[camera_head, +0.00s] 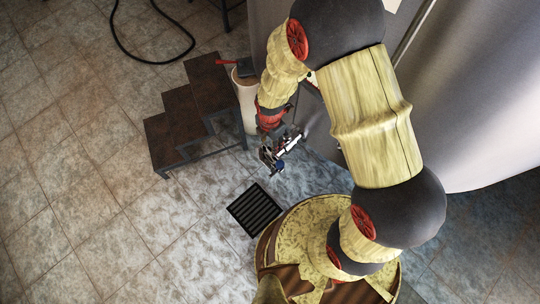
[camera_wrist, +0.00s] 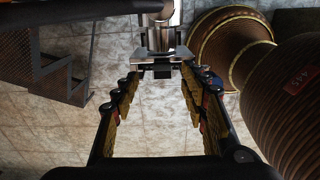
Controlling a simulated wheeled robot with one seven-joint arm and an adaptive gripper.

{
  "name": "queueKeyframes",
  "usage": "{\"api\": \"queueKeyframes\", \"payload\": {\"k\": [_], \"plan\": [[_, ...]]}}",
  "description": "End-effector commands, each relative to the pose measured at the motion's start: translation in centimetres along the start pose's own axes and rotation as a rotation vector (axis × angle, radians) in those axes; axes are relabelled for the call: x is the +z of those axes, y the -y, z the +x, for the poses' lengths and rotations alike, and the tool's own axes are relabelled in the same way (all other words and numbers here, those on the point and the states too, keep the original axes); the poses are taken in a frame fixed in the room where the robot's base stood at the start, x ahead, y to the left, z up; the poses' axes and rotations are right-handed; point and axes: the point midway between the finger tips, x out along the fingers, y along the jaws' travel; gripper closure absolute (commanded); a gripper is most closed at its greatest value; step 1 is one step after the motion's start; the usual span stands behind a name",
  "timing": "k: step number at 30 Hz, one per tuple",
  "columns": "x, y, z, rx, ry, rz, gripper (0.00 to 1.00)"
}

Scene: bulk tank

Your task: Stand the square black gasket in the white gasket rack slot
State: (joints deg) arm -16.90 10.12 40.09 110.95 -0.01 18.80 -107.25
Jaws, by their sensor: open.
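My gripper (camera_head: 272,158) hangs at the end of my arm in the head view, above the floor between the dark steps and the grey tank. In the wrist view its two fingers (camera_wrist: 160,78) are spread, with no object clearly held between them. A silver metal fitting (camera_wrist: 163,38) is just beyond the fingertips, with a small black block (camera_wrist: 161,71) at its lower end. I cannot tell whether that block is the square black gasket. I cannot make out the white gasket rack in either view.
Dark brown steps (camera_head: 180,105) stand left of my gripper. A pale cylindrical container (camera_head: 243,92) stands beside them, partly behind my arm. The grey tank (camera_head: 480,110) fills the right. A black ribbed grate (camera_head: 254,210) lies on the tiled floor. A black hose (camera_head: 125,48) lies at upper left.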

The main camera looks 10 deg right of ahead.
Motion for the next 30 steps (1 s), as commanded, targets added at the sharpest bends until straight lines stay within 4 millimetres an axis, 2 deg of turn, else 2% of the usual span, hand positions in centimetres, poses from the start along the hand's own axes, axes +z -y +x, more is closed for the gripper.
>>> {"api": "queueKeyframes", "payload": {"k": [6, 10, 17, 30], "plan": [[-0.4, 0.5, 3.2, -0.004, -0.001, 0.001, 0.56], [-0.4, 0.3, 4.5, -0.001, 0.000, 0.001, 0.56], [-0.3, 0.3, 4.5, 0.000, 0.000, 0.002, 0.56], [-0.3, 0.3, 4.5, 0.000, 0.000, 0.002, 0.81]]}}
